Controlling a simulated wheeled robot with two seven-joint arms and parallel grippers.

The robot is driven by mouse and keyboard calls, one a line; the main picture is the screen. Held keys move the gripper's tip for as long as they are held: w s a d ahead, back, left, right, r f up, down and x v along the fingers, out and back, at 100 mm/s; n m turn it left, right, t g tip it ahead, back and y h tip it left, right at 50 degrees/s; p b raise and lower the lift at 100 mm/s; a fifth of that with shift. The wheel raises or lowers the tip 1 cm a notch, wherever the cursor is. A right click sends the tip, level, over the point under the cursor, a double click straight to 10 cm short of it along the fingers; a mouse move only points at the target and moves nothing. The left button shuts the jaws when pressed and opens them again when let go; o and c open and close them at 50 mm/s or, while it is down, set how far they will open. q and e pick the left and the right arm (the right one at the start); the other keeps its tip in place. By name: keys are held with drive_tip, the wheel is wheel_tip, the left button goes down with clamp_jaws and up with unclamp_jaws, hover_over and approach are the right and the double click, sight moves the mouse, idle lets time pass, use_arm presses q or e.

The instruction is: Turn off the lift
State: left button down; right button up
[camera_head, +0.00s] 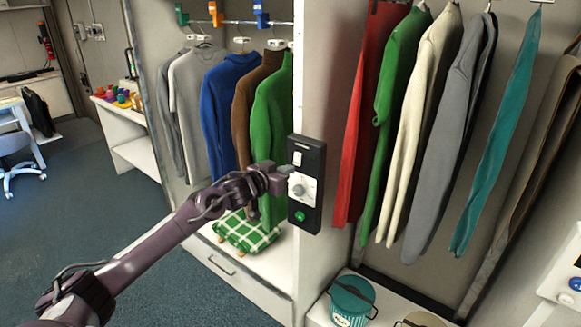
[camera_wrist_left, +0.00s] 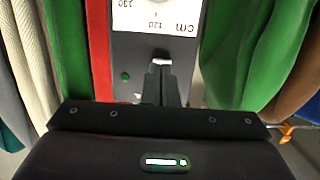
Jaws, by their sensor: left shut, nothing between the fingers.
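A black control panel (camera_head: 305,215) is fixed upright on the end of the divider between the clothes bays. It carries a white switch (camera_head: 297,158) at the top, a dial (camera_head: 299,189) on a white plate in the middle, and a green round button (camera_head: 300,216) at the bottom. My left gripper (camera_head: 287,171) is shut and empty, its tips close in front of the panel between switch and dial height. In the left wrist view the fingertips (camera_wrist_left: 162,72) are right by the small white switch, below the inverted centimetre scale (camera_wrist_left: 155,16). Contact cannot be told.
Hung clothes fill both sides, with a green sweater (camera_head: 270,125) left of the panel and a red garment (camera_head: 362,125) right. A folded green checked cloth (camera_head: 246,232) lies on the shelf below. A teal basket (camera_head: 351,300) stands lower right.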

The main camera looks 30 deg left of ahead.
sight(298, 159)
use_arm(q)
drive_tip(key=shift+w+d+f, duration=0.15)
drive_tip(key=shift+w, duration=0.95)
drive_tip(key=shift+w+f+t+b, duration=0.25)
drive_tip(key=shift+f+b, duration=0.25)
drive_tip(key=shift+b, duration=0.5)
drive_tip(key=shift+r+p, duration=0.35)
drive_tip(key=shift+r, duration=0.05)
